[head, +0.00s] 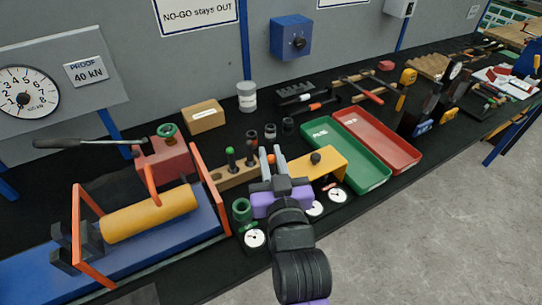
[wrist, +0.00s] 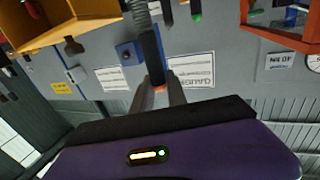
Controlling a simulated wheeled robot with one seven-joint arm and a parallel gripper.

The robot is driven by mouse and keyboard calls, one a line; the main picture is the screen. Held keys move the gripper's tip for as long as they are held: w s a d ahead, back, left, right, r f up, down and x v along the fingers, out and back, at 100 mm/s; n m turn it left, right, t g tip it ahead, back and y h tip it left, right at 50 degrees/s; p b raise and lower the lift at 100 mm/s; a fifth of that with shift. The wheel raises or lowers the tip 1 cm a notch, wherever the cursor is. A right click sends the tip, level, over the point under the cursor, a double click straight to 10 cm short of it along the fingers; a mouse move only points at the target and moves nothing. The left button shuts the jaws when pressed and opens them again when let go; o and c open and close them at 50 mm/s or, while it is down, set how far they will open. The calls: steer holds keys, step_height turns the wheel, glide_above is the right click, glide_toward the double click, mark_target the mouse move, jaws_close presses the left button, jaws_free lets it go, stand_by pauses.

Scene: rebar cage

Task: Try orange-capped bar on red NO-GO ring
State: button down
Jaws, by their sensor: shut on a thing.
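My gripper (head: 272,160) is shut on the orange-capped bar. In the wrist view the bar's orange cap (wrist: 159,88) sits between the fingertips, with its dark sleeve (wrist: 151,58) and a ribbed grey length (wrist: 142,14) beyond. That view shows the wall signs upside down, so the bar hangs cap up. In the head view only a bit of orange shows between the fingers, and the rest of the bar is hidden. My gripper is just right of a wooden rack (head: 236,177). I cannot make out the red NO-GO ring in either view.
The rack holds a green-capped bar (head: 230,155) and a black-capped one. A green ring piece (head: 241,208) and a dial gauge (head: 254,238) stand front left. A yellow fixture (head: 325,166) is close right, then green (head: 371,182) and red (head: 402,157) trays. An orange-framed rig (head: 93,281) stands left.

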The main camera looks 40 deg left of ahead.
mark_target(271, 170)
steer(key=shift+f, duration=0.1)
stand_by(0.3)
steer(key=shift+f+b, duration=0.4)
steer(key=shift+b, duration=0.05)
steer(key=shift+f+b, duration=1.2)
steer(key=shift+f, duration=0.35)
steer(key=c, duration=1.3)
jaws_free()
steer(key=shift+o, duration=0.2)
steer(key=shift+f, duration=0.1)
